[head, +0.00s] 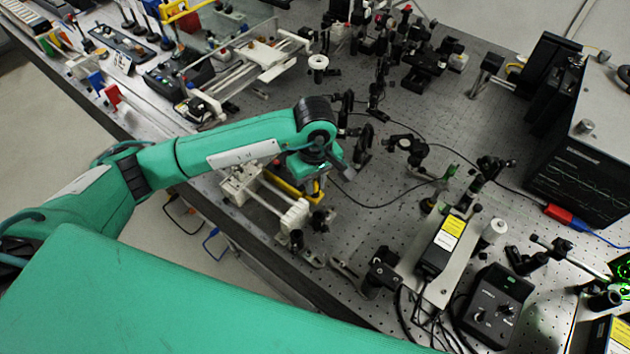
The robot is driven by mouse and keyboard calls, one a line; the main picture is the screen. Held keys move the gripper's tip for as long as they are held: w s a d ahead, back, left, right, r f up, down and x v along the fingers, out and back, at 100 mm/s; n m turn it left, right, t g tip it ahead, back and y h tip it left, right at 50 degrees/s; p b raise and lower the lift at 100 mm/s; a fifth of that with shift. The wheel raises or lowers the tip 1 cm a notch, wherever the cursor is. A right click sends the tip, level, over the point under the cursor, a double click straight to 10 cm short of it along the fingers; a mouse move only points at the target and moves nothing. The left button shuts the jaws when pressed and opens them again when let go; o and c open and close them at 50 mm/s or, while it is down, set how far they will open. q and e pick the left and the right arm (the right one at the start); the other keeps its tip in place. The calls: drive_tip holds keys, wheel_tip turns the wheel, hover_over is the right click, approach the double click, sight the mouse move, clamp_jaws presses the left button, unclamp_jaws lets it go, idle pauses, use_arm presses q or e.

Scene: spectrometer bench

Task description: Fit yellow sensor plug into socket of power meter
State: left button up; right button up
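My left arm reaches in from the left over the optical bench, and its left gripper (342,172) hangs low near the middle, by a white fixture. Its fingers are small and partly hidden by the wrist, so I cannot tell their opening or whether they hold anything. A yellow piece (282,187) shows just under the wrist; I cannot tell whether it is the sensor plug. A small black box with knobs (497,306) stands at the lower right; I cannot tell whether it is the power meter, and no socket is clear. My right gripper is not in view.
A large black instrument with a screen trace (583,178) stands at the right. A red and blue connector (558,214) lies before it on a cable. A black module with a yellow label (443,244) and several optical mounts crowd the perforated bench (385,200).

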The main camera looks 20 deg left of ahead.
use_arm(q)
drive_tip(key=o, duration=0.4)
wheel_tip(320, 180, up, 14)
drive_tip(key=b, duration=0.3)
drive_tip(key=shift+f+b, duration=0.15)
drive_tip(key=shift+b, duration=0.15)
idle(0.3)
